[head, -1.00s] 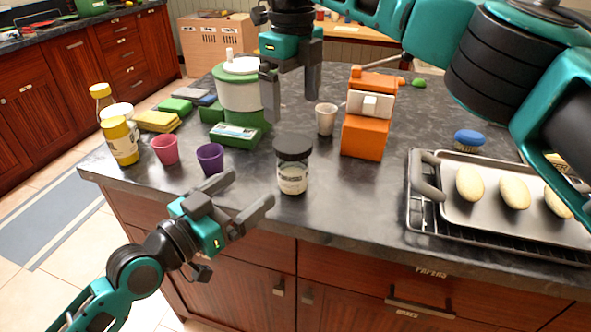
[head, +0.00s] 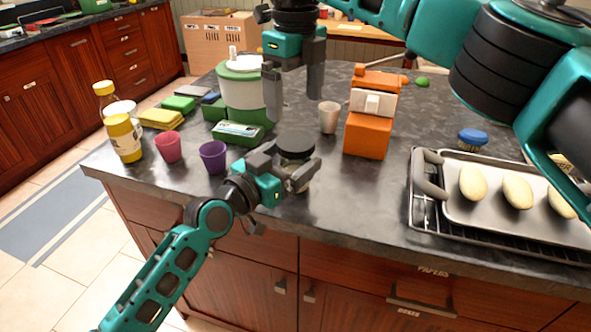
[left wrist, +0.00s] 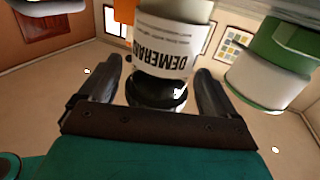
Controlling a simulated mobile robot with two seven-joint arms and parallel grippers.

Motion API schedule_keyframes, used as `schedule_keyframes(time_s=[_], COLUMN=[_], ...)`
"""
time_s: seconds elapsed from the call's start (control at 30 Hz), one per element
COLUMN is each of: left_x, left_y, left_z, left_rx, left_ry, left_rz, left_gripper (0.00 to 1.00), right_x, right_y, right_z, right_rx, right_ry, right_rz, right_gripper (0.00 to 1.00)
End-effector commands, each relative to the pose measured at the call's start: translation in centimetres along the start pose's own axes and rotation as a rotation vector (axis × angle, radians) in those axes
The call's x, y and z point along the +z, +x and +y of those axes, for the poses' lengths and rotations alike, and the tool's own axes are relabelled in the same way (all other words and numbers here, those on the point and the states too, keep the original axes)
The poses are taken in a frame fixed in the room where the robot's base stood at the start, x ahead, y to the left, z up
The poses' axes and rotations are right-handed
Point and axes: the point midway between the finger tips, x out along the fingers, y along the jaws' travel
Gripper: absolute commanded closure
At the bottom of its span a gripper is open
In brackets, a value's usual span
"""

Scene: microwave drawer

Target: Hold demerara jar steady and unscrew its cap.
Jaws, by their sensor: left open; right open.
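The demerara jar stands upright near the front edge of the dark counter. In the head view its black cap (head: 295,145) shows above my left gripper, which hides most of the body. In the left wrist view the jar (left wrist: 160,50) appears upside down, its white label reading DEMERARA. My left gripper (head: 292,172) is open, its fingers on either side of the jar. In the left wrist view (left wrist: 160,92) there are gaps between the fingers and the jar. My right gripper (head: 294,90) is open and empty, pointing down above the counter, behind and above the jar.
A purple cup (head: 213,157) and a pink cup (head: 168,147) stand left of the jar. An orange device (head: 367,135) and a pale cup (head: 328,118) stand behind it to the right. A baking tray (head: 465,215) with several rolls lies at right.

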Motion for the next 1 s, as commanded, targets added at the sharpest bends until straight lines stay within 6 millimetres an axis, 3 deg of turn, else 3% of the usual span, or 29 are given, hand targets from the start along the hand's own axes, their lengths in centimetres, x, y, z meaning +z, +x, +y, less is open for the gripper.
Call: schedule_keyframes(time_s=[0.07,0.17,1.0], left_x=[-0.01,-0.01,0.01], left_y=[-0.01,-0.03,-0.06], left_z=[0.00,-0.01,-0.03], left_rx=[0.000,0.000,0.000], left_ry=[0.000,0.000,0.000], left_rz=[0.000,0.000,0.000], left_gripper=[0.09,0.18,0.98], right_x=[0.00,0.00,0.00], right_y=[0.01,0.00,0.00], right_z=[0.01,0.01,0.00], right_rx=[0.000,0.000,0.000], right_ry=[0.000,0.000,0.001], right_rz=[0.000,0.000,0.000], right_gripper=[0.03,0.03,0.03])
